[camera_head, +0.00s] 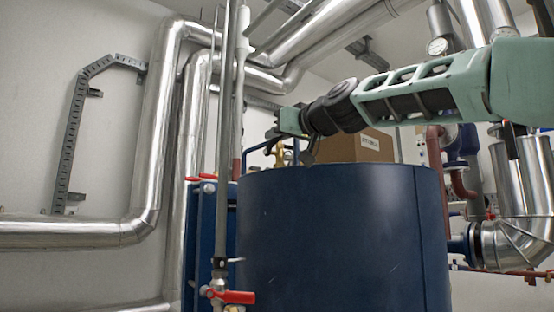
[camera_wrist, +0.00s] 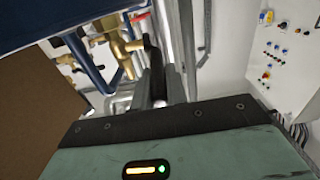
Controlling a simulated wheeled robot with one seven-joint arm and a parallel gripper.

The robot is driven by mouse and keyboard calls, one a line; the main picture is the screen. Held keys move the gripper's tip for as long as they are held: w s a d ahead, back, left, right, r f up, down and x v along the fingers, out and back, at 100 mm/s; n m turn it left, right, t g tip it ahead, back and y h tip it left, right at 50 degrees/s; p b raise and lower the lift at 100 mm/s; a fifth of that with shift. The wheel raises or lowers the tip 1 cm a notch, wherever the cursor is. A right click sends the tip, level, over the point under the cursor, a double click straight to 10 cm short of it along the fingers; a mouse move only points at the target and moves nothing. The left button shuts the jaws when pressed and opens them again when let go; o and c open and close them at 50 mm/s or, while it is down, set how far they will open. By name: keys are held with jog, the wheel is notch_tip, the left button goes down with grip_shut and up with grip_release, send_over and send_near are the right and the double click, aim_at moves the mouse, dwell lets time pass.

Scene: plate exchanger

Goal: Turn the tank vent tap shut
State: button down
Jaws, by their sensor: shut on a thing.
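The tank vent tap is a brass fitting (camera_head: 280,155) at the top of the dark blue tank (camera_head: 340,220), partly hidden behind the tank's rim and my arm. In the wrist view its brass body (camera_wrist: 118,45) lies left of my fingers, with a dark lever (camera_wrist: 149,52) reaching toward them. My gripper (camera_head: 271,146) comes in over the tank from the right, beside the brass. In the wrist view my gripper (camera_wrist: 160,75) is shut on the dark lever between its fingertips. The exact contact is small and dark. How far the lever is turned cannot be told.
A cardboard box (camera_head: 362,146) stands behind the tank's top, close under my arm. Vertical grey pipes (camera_head: 224,130) and a red-handled valve (camera_head: 232,297) stand in front at left. A control panel (camera_wrist: 288,55) with buttons is at right in the wrist view.

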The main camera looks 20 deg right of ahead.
jog(key=shift+s+d+f+t+y+b, duration=0.15)
jog(key=shift+f+t+b, duration=0.3)
jog(key=shift+b, duration=1.45)
jog(key=shift+a+f+t+y+b, duration=0.15)
jog(key=shift+f+t+b, duration=0.3)
jog(key=shift+b, duration=1.45)
jog(key=shift+s+d+f+t+y+b, duration=0.1)
jog(key=shift+d+f+t+y+b, duration=0.3)
jog(key=shift+b, duration=1.5)
jog(key=shift+a+t+b, duration=0.25)
jog(key=shift+t+b, duration=0.05)
jog(key=shift+b, duration=1.2)
jog(key=shift+s+r+t+b, duration=0.1)
jog(key=shift+t+b, duration=0.3)
jog(key=shift+b, duration=0.45)
jog(key=c, duration=1.4)
grip_release()
